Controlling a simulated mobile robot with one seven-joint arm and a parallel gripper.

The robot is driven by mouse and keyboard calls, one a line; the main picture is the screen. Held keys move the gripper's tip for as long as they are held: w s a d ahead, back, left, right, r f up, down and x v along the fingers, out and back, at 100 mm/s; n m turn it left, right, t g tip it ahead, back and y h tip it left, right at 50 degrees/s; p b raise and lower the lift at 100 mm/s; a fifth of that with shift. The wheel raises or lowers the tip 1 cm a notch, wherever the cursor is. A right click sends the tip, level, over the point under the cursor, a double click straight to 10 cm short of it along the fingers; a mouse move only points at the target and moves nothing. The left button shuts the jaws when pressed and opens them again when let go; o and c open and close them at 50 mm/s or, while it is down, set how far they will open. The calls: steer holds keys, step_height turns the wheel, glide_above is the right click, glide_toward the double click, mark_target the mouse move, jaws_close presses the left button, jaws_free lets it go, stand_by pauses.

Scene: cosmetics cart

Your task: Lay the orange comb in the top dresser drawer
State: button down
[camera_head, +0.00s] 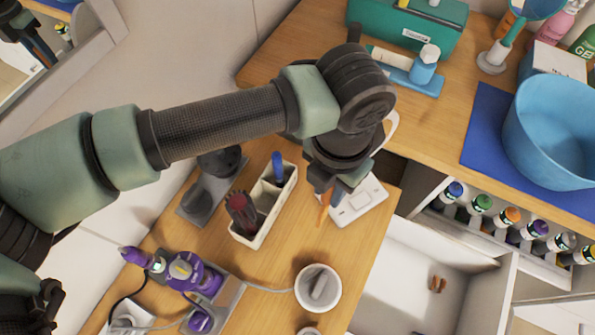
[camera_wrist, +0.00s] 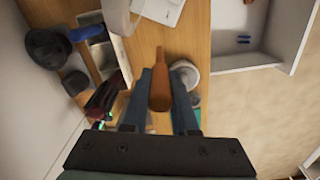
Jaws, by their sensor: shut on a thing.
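My gripper (camera_head: 338,188) is shut on the orange comb (camera_head: 325,208) and holds it over the wooden top, between the organizer box and a white switch-like device. An open white drawer (camera_head: 405,262) lies to the lower right of my gripper in the head view, below the wooden top. A small orange-brown item sits inside it. In the wrist view a white open compartment (camera_wrist: 240,62) shows at the upper right, with small blue items in it.
The cream organizer box (camera_head: 262,232) with brushes stands left of my gripper. A white cup (camera_head: 318,288) and a purple styling tool (camera_head: 185,272) are below. The white device (camera_head: 360,203) is close on the right. A blue basin (camera_head: 555,130) and a bottle row (camera_head: 510,215) are further right.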

steer(key=s+d+f+b, duration=0.3)
steer(key=d+b, duration=0.2)
steer(key=d, duration=0.2)
steer(key=s+d+f+b, duration=0.3)
steer(key=d+b, duration=0.1)
steer(key=d, duration=0.3)
steer(key=s+d+f+b, duration=0.3)
steer(key=d+b, duration=0.2)
steer(key=d, duration=0.3)
steer(key=shift+s+b, duration=0.3)
steer(key=shift+s, duration=0.05)
steer(key=shift+f, duration=0.2)
